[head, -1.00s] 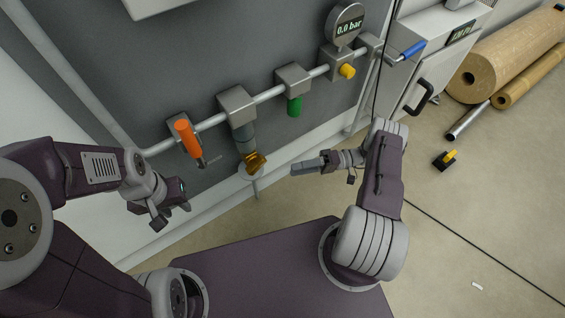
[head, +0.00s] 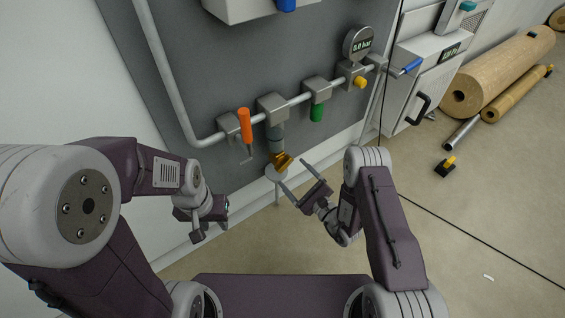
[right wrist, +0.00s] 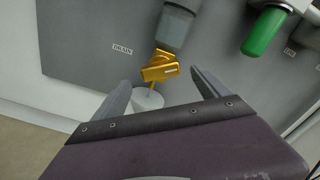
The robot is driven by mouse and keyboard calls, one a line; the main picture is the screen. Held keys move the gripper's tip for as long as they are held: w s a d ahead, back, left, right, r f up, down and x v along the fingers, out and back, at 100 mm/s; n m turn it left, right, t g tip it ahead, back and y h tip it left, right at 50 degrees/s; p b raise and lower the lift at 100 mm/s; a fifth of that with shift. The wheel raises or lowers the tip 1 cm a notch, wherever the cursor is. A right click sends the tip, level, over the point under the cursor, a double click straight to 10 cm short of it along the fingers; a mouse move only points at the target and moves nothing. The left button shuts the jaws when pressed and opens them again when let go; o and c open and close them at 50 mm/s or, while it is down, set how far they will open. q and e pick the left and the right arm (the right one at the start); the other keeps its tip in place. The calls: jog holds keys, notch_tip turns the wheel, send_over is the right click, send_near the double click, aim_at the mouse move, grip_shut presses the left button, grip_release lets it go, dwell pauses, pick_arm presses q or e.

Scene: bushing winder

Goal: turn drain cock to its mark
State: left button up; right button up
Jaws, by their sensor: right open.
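The drain cock is a gold-yellow lever (head: 282,160) under a grey filter bowl (head: 274,138) on the wall pipe. In the right wrist view the cock (right wrist: 160,68) lies ahead, between the lines of my fingers, next to a "DRAIN" label (right wrist: 122,49). I cannot make out its mark. My right gripper (head: 294,175) is open and empty, its fingertips just short of the cock; both fingers (right wrist: 160,80) show apart in the wrist view. My left gripper (head: 216,210) hangs to the left, away from the cock; its finger opening is unclear.
A white round cup (head: 276,172) on a stand sits under the cock. An orange handle (head: 245,125) is left of the bowl, a green one (head: 317,112) right, then a yellow knob (head: 360,82) and gauge (head: 358,43). Rolls (head: 500,75) lie on the floor at right.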

aim_at(280, 159)
jog(key=b+x, duration=0.5)
jog(key=x, duration=0.3)
jog(key=shift+f, duration=0.15)
jog(key=shift+w+a+b, duration=0.3)
jog(key=shift+w+a, duration=0.05)
jog(key=shift+w, duration=0.05)
jog(key=c, duration=1.4)
jog(key=shift+r, duration=0.25)
jog(key=shift+m+p, duration=1.05)
jog(key=shift+m, duration=0.15)
jog(key=shift+m+p, duration=1.1)
jog(key=shift+m, duration=0.9)
jog(key=shift+f, duration=0.1)
